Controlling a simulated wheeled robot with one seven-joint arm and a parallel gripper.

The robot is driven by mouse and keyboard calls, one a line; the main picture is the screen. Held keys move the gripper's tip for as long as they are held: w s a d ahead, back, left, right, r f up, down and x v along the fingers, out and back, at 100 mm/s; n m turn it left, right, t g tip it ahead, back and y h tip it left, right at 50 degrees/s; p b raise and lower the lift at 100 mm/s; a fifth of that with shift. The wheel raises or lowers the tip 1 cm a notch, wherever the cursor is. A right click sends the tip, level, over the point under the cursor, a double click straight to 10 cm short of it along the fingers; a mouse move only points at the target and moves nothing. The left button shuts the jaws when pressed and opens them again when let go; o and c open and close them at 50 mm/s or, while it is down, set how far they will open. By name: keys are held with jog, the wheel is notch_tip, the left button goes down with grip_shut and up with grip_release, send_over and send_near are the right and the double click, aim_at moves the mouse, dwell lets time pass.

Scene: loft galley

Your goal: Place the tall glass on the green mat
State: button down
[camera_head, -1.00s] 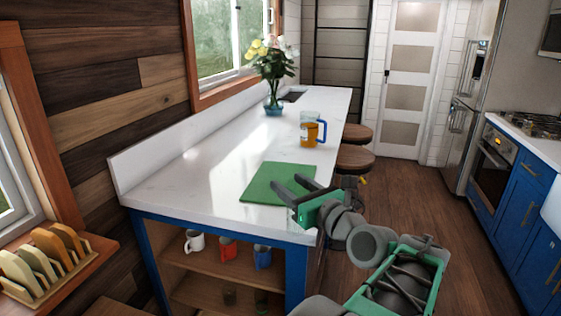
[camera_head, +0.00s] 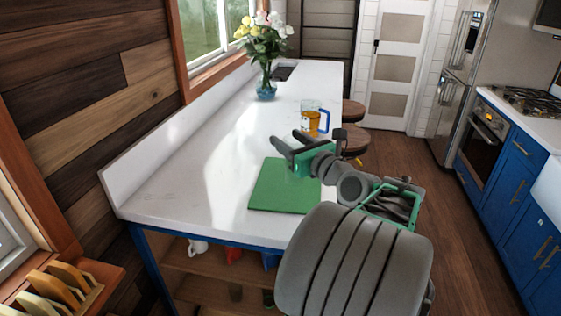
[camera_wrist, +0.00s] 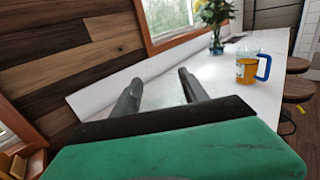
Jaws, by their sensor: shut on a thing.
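The green mat (camera_head: 280,188) lies flat on the white counter near its front end. My gripper (camera_head: 285,139) is above the counter at the mat's far edge, its fingers pointing left. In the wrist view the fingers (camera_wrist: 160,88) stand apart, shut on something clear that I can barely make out. I take it to be the tall glass; its outline and lower end are too faint to place. No other tall glass shows plainly on the counter.
A glass mug of amber drink with a blue handle (camera_head: 311,121) stands beyond my gripper. A flower vase (camera_head: 266,88) stands farther back. The counter (camera_head: 190,178) left of the mat is clear. Stools line the right side; cups sit on the shelf below.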

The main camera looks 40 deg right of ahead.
jog(key=w+d+f, duration=0.3)
jog(key=w+f, duration=0.4)
jog(key=f, duration=0.3)
jog(key=shift+w+d+f+p, duration=0.15)
jog(key=shift+w+f+p, duration=0.05)
jog(key=shift+w+p, duration=0.15)
jog(key=shift+f, duration=0.2)
jog(key=c, duration=0.6)
grip_release()
jog(key=s, duration=0.4)
jog(key=s+a+b, duration=0.1)
jog(key=s, duration=0.3)
jog(key=s+b, duration=0.1)
jog(key=s, duration=0.3)
jog(key=shift+a+r, duration=0.15)
jog(key=shift+a, duration=0.15)
